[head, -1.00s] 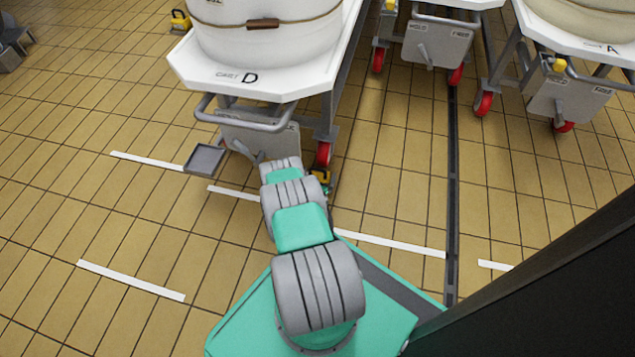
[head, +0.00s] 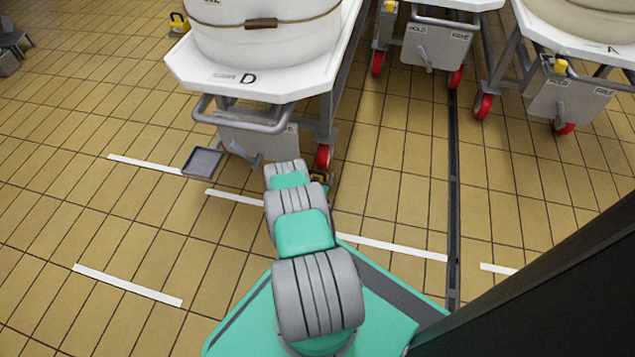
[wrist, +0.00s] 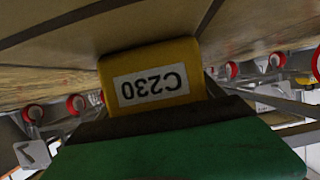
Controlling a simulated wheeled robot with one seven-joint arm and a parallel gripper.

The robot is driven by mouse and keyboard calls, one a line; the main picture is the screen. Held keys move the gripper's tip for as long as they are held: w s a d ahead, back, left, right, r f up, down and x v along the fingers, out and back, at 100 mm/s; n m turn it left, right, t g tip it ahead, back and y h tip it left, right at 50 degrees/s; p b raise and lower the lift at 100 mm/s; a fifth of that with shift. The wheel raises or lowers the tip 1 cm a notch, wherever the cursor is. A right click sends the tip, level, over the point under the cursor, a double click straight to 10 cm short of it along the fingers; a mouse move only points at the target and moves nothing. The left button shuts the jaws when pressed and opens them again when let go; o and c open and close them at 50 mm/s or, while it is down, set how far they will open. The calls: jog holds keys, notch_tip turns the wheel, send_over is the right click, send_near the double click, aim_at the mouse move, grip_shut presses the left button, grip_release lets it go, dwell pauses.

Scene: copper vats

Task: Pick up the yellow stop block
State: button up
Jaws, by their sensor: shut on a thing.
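The yellow stop block (wrist: 152,84) fills the middle of the wrist view. It has a white label reading C230, upside down in the picture. My gripper (wrist: 165,120) is shut on it, and its green jaw with a dark pad covers the block's lower part. In the head view a small dark and yellow patch of the block (head: 319,179) shows beside the red wheel of cart D. I cannot tell whether the block touches the floor.
More carts stand at the upper right. Another yellow block (head: 179,24) lies far left. Tiled floor is open at left.

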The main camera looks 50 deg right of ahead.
jog(key=c, duration=0.9)
jog(key=shift+r, duration=0.1)
